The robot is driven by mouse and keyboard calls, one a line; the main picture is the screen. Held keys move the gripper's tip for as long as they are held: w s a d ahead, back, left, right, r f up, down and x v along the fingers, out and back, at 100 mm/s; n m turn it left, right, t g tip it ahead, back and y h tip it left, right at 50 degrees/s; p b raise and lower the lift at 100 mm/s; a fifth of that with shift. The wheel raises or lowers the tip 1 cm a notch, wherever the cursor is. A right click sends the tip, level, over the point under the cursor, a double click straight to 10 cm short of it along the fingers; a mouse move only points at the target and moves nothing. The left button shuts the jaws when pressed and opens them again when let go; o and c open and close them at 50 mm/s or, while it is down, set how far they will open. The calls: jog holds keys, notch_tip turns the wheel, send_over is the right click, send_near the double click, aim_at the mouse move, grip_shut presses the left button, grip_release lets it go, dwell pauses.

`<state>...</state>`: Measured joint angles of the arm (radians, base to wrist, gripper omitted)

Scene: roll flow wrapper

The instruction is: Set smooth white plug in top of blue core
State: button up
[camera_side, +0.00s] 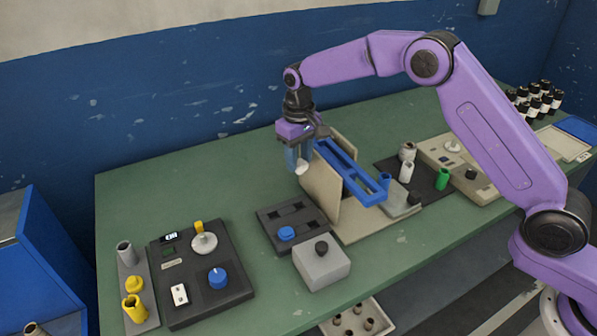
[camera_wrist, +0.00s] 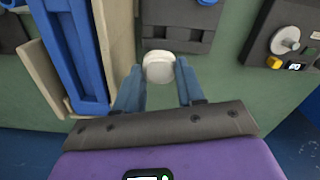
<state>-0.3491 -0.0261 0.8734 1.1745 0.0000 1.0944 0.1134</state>
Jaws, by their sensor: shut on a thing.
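My gripper (camera_side: 301,167) is shut on the smooth white plug (camera_side: 302,169), held in the air over the back of the table, left of the beige upright panel. In the wrist view the plug (camera_wrist: 158,67) is a rounded white disc between the tips of the blue fingers (camera_wrist: 157,84). A short blue upright cylinder, which looks like the blue core (camera_side: 384,180), stands at the near right end of the blue channel. The plug is apart from it, up and to its left. The wrist view does not clearly show this core.
The blue channel (camera_side: 350,170) and beige panel (camera_side: 321,187) stand between the plug and the core. White (camera_side: 406,172) and green (camera_side: 443,179) cylinders stand right of the core. A dark slotted tray (camera_side: 266,222) and grey box (camera_side: 321,266) lie in front. The back left table is clear.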

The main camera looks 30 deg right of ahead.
aim_at(302, 160)
jog(key=r, duration=0.4)
jog(key=d+r, duration=0.1)
jog(key=r, duration=0.1)
jog(key=d, duration=0.4)
jog(key=s+d, duration=0.1)
jog(key=d, duration=0.7)
jog(key=shift+s+d, duration=0.15)
jog(key=shift+s, duration=0.15)
jog(key=s+d, duration=0.5)
jog(key=d, duration=0.5)
jog(key=shift+w+a+f, duration=0.1)
jog(key=shift+w+f, duration=0.05)
jog(key=shift+f, duration=2.45)
jog(key=shift+w+a+f, duration=0.1)
jog(key=shift+f, duration=2.45)
jog(key=shift+f, duration=1.1)
jog(key=o, duration=1.6)
jog(key=shift+c, duration=0.2)
